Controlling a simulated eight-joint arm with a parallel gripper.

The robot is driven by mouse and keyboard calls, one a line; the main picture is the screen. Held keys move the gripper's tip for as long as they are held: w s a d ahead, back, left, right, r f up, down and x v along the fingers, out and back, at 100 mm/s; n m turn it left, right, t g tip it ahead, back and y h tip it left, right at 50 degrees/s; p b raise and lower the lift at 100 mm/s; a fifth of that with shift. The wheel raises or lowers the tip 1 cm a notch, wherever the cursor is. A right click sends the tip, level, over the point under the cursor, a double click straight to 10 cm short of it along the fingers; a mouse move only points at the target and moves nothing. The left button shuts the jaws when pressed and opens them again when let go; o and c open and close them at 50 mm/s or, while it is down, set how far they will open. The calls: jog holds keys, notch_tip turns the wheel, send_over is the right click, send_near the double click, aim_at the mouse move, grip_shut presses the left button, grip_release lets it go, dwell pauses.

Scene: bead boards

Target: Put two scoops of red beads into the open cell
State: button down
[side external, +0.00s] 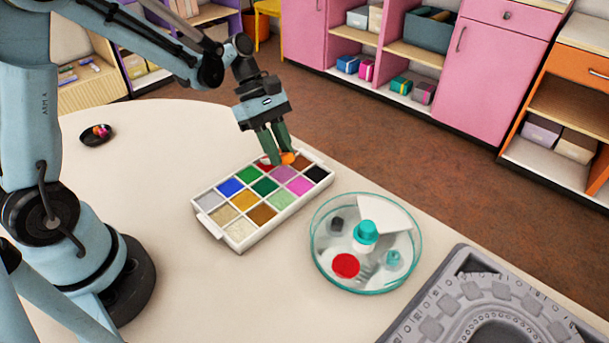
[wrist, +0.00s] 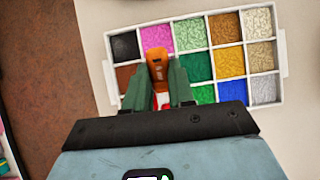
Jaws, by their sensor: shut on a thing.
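The white bead tray (side external: 210,226) stands on the table, its cells filled with beads of different colours; it also shows in the wrist view (wrist: 283,68). The red beads (side external: 265,163) are in the row farthest from the side camera, partly hidden by my fingers. My gripper (side external: 279,155) is over that end of the tray, pointing down. It is shut on an orange scoop (wrist: 157,68), which also shows beside the fingertips in the side view (side external: 288,158). Red (wrist: 162,100) shows between the fingers in the wrist view. I cannot tell whether the scoop holds beads. I cannot make out an open cell.
A round glass dish (side external: 316,255) right of the tray holds a teal-capped bottle (side external: 366,234), a red disc (side external: 346,265) and small items. A grey bead board (side external: 495,310) lies at the front right. A small dark dish (side external: 97,136) is at the left. The table between is clear.

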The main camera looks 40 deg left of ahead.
aim_at(289, 157)
jog(key=shift+f, duration=0.6)
jog(key=shift+d+r, duration=0.15)
jog(key=shift+r, duration=0.55)
jog(key=shift+d+r, duration=0.15)
jog(key=shift+r, duration=0.5)
jog(key=shift+d+r+y, duration=0.1)
jog(key=shift+d+y, duration=0.2)
jog(key=d+y, duration=0.1)
jog(key=y, duration=0.1)
jog(key=shift+s+d+y, duration=0.1)
jog(key=shift+d+y, duration=0.1)
jog(key=shift+y, duration=0.2)
jog(key=shift+d+r+y, duration=0.35)
jog(key=shift+r+y, duration=0.3)
jog(key=shift+y, duration=0.65)
